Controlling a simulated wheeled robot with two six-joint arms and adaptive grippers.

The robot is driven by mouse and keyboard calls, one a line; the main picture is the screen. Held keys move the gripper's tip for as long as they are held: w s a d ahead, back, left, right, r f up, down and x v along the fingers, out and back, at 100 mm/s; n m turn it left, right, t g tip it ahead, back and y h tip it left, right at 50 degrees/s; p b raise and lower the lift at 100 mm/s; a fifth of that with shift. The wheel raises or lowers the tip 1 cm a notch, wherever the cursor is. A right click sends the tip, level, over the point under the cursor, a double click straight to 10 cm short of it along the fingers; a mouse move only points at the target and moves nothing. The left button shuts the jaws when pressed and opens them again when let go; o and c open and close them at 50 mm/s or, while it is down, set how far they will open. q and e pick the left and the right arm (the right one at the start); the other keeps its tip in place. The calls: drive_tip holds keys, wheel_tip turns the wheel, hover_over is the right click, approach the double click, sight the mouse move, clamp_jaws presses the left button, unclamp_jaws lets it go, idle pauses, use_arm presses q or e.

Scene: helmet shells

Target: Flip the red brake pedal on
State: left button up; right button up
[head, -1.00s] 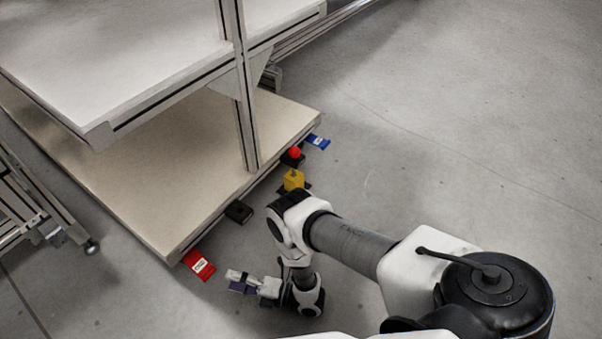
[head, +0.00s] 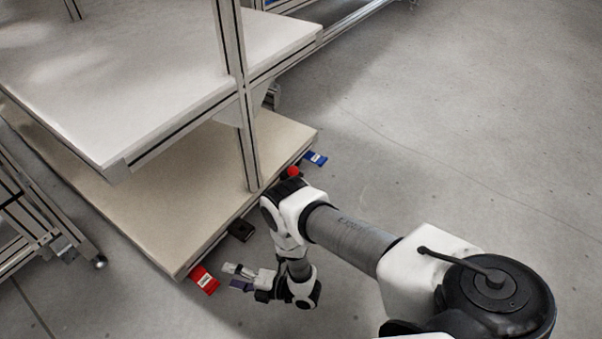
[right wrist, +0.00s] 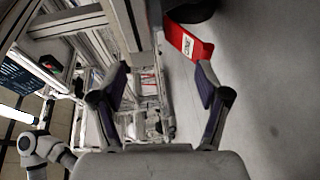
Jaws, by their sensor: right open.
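The red brake pedal (head: 204,281) sticks out from the near corner of the low shelf unit and has a white label. It also shows at the top of the right wrist view (right wrist: 187,42), ahead of the fingertips and toward the right finger. My right gripper (head: 238,277) is open and empty, just to the right of the pedal and apart from it. Its two spread fingers show in the right wrist view (right wrist: 163,72). My left gripper is not in view.
The beige lower shelf (head: 150,190) borders the pedal. A black block (head: 241,230), a red button (head: 293,172) and a blue pedal (head: 315,158) sit along its edge. A caster (head: 100,262) stands at left. Open floor (head: 450,150) lies to the right.

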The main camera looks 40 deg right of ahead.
drive_tip(key=w+d+r+m+g+h+p, duration=0.1)
drive_tip(key=d+r+m+g+h+p, duration=0.1)
drive_tip(key=d+r+m+h+p, duration=0.35)
drive_tip(key=s+d+r+m+g+h, duration=0.2)
drive_tip(key=s+d+r+m+g, duration=0.1)
drive_tip(key=s+m, duration=0.4)
drive_tip(key=s+d+r+m+g+h, duration=0.2)
drive_tip(key=s+m, duration=0.4)
drive_tip(key=s, duration=0.3)
drive_tip(key=r+g, duration=0.1)
drive_tip(key=g, duration=0.1)
drive_tip(key=shift+s+d+r+m+g+p, duration=0.3)
drive_tip(key=shift+s+d+m+g+p, duration=0.05)
drive_tip(key=shift+d+g, duration=0.05)
